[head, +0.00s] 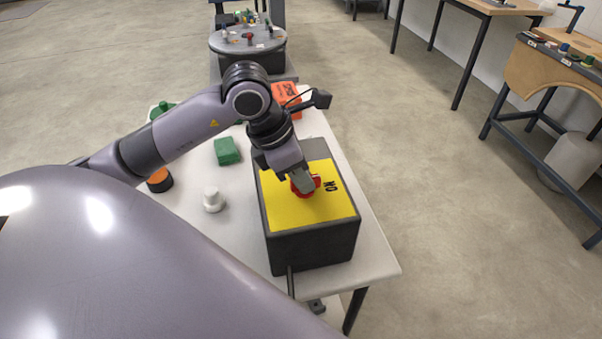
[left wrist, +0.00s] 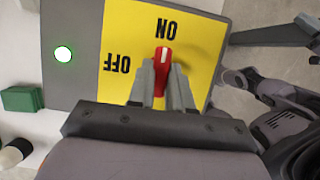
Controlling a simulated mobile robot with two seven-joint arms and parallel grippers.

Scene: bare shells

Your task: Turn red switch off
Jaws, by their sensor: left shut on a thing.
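The red switch (head: 304,186) is a rotary knob on the yellow top panel (head: 318,210) of a dark box on the white table. It also shows in the left wrist view (left wrist: 162,60), where its white mark points toward the printed "ON" (left wrist: 166,28). The printed "OFF" (left wrist: 117,64) lies to the left of the knob. My left gripper (head: 303,181) is above the panel, shut on the red knob, with a finger on either side. The fingers hide part of the knob.
A lit green-rimmed lamp (left wrist: 62,54) is on the box's dark margin. A green block (head: 227,151), a white knob-like piece (head: 213,200), an orange-and-black piece (head: 159,180) and an orange box (head: 287,99) share the table (head: 375,262).

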